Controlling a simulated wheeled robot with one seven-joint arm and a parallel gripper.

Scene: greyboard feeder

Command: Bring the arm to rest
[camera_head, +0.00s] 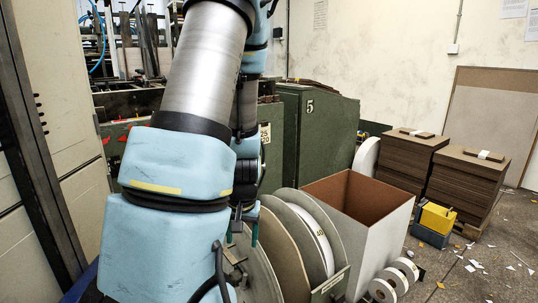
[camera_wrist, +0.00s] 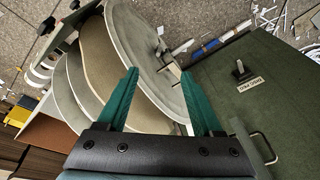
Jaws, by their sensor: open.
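My arm (camera_head: 170,195) fills the left middle of the head view, its blue and silver links bent and reaching forward. My gripper (camera_wrist: 158,72) shows in the wrist view with its two green fingers spread apart and nothing between them. Beyond the fingers are large round discs (camera_wrist: 148,38) of a reel stand, close by in the picture; I see no clear contact with them. In the head view the gripper is mostly hidden behind my arm, with only small green parts of it showing beside the discs (camera_head: 285,240).
A grey open box (camera_head: 378,225) stands right of the discs, with small white rolls (camera_head: 398,275) before it. Stacks of brown board (camera_head: 465,180) and a yellow-and-blue bin (camera_head: 435,220) stand farther right. A green cabinet (camera_head: 318,135) stands behind. Scraps litter the floor.

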